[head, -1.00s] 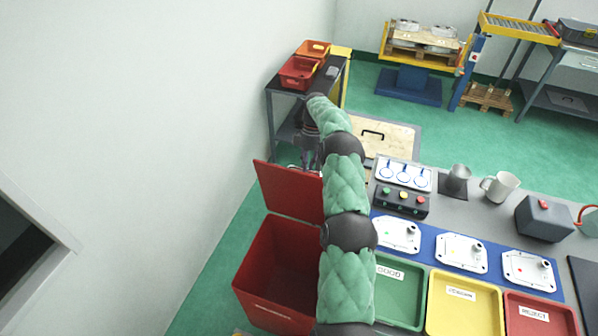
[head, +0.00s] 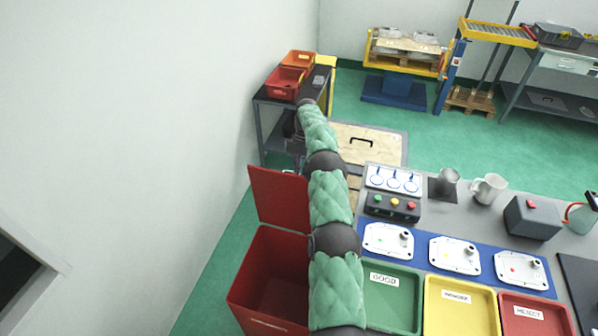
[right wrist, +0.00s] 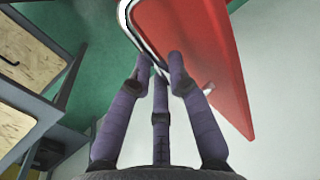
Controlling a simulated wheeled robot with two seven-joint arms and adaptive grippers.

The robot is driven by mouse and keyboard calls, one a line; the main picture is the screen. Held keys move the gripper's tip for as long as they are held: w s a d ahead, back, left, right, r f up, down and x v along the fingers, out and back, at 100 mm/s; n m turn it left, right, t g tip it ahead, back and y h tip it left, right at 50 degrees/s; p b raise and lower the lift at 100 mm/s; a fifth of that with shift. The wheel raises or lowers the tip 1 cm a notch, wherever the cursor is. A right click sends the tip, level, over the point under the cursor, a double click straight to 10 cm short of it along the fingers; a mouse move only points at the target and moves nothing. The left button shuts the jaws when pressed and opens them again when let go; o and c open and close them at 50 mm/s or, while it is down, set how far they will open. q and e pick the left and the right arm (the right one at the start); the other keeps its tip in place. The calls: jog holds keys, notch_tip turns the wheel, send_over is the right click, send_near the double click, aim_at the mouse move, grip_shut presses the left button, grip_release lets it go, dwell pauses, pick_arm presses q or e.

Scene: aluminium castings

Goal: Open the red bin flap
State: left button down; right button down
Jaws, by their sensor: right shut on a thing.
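The red bin (head: 262,285) stands on the floor at the lower left of the head view, its mouth uncovered. Its red flap (head: 277,197) stands raised at the bin's far side, clear of the opening. My right gripper (head: 292,166) is at the flap's far edge, partly hidden by my own arm. In the right wrist view, its fingers (right wrist: 159,68) are shut on the bright metal handle (right wrist: 128,18) along the edge of the red flap (right wrist: 200,55). The exact finger contact is partly hidden. My left gripper is not in view.
A dark shelf (head: 262,101) with red and orange bins (head: 285,82) stands beyond the flap. The white wall is close on the left. The workbench with green (head: 390,315), yellow and red trays is on the right.

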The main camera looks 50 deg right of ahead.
jog(key=c, duration=1.3)
grip_release()
jog(key=shift+x, duration=0.95)
jog(key=shift+o, duration=0.7)
jog(key=shift+d, duration=0.45)
jog(key=shift+a+r, duration=0.2)
jog(key=shift+r, duration=0.15)
notch_tip(320, 180, up, 10)
jog(key=shift+f, duration=0.2)
jog(key=shift+f, duration=0.1)
